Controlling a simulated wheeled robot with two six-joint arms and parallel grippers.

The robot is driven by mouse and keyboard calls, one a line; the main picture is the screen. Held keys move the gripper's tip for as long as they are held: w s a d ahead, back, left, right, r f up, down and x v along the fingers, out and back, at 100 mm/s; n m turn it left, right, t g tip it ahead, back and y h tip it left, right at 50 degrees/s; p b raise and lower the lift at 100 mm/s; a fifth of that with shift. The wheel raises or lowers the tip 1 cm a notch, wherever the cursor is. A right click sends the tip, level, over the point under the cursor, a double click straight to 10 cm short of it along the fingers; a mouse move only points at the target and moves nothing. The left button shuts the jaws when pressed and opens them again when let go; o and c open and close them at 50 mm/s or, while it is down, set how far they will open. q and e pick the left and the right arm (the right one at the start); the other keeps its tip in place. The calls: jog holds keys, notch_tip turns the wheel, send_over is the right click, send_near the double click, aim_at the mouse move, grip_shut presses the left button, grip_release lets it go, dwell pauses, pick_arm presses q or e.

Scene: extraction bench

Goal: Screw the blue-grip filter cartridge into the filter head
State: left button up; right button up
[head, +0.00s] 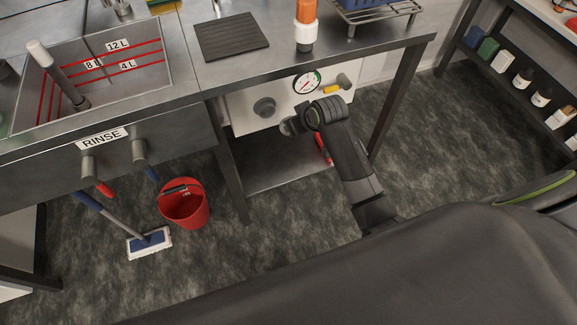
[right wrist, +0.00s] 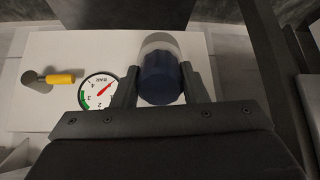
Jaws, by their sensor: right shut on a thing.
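My right gripper (head: 288,127) is low in front of the white panel (head: 240,122) under the bench. In the right wrist view its two fingers (right wrist: 160,80) are shut on the sides of the blue-grip filter cartridge (right wrist: 162,86). The dark blue grip lies between the fingers, with a pale section beyond it. In the head view the cartridge is hidden or too small to make out. My left gripper is not in view.
A pressure gauge (head: 306,82) and a yellow-handled valve (head: 334,89) are on the panel beside the gripper. Bench legs (head: 398,95) flank the space. A red bucket (head: 184,205) and a mop (head: 149,243) stand on the floor at left.

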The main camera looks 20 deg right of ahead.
pick_arm(q)
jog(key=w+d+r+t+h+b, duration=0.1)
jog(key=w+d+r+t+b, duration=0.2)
jog(key=b, duration=1.7)
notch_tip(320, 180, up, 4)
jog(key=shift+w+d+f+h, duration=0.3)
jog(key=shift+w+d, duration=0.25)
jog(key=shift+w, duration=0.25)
pick_arm(e)
jog(key=s+a+f+m+t, duration=0.1)
jog(key=a+f+t, duration=0.1)
jog(key=f+t, duration=0.3)
jog(key=s+a+f+m+t, duration=0.1)
jog(key=f+t, duration=0.4)
jog(key=t, duration=0.1)
jog(key=shift+s+a+f+h, duration=0.2)
jog(key=shift+s+a+h, duration=0.1)
jog(key=shift+a+h, duration=0.1)
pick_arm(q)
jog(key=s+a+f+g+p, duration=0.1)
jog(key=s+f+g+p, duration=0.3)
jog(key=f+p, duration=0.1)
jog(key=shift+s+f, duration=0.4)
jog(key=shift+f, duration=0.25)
pick_arm(e)
jog(key=shift+w+a, duration=0.1)
jog(key=shift+w, duration=2.75)
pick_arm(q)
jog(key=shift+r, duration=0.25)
